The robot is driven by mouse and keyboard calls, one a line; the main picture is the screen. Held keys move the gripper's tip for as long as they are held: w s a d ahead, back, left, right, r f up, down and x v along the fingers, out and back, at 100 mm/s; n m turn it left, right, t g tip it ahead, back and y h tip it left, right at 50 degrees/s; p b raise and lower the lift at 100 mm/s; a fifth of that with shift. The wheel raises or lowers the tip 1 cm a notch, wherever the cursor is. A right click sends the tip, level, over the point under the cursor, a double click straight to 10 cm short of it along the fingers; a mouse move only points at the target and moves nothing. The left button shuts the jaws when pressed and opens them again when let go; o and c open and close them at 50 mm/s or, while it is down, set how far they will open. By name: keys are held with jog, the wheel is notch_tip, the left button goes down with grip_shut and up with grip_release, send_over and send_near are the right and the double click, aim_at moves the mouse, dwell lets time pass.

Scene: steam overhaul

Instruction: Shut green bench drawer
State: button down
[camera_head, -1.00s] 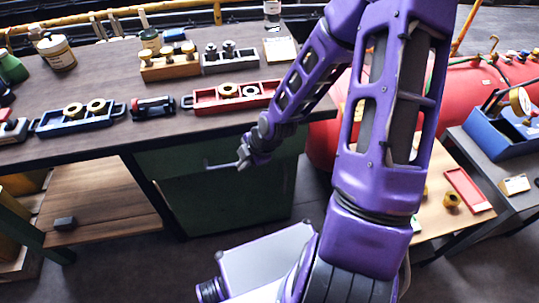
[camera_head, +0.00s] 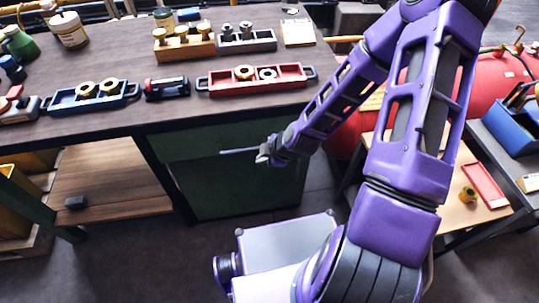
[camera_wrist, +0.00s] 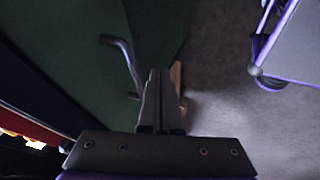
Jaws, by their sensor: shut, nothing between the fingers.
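The green bench drawer (camera_head: 210,139) is under the right part of the wooden-topped bench, above a green cabinet front (camera_head: 245,185). How far it stands out is hard to tell. Its grey bar handle (camera_head: 238,151) shows to the left of my gripper (camera_head: 263,157). In the wrist view, my gripper's fingers (camera_wrist: 157,78) are together and empty. The handle (camera_wrist: 122,62) lies just left of the fingertips, in front of a green face (camera_wrist: 75,40). Whether a finger touches the handle's near end is unclear.
On the bench top (camera_head: 130,60) are a red tray (camera_head: 215,87), a blue tray (camera_head: 65,101) and wooden block (camera_head: 170,50) with fittings. A red tank (camera_head: 490,75) and a side table stand right.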

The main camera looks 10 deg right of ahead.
aim_at(252, 140)
jog(key=shift+w+f, duration=0.2)
jog(key=shift+w, duration=0.8)
jog(key=shift+w+f, duration=0.2)
jog(key=shift+w, duration=0.75)
jog(key=w+b, duration=0.2)
jog(key=w, duration=0.2)
jog(key=shift+w+d+f, duration=0.15)
jog(key=shift+w, duration=0.35)
jog(key=shift+w+r, duration=0.15)
jog(key=shift+r, duration=0.1)
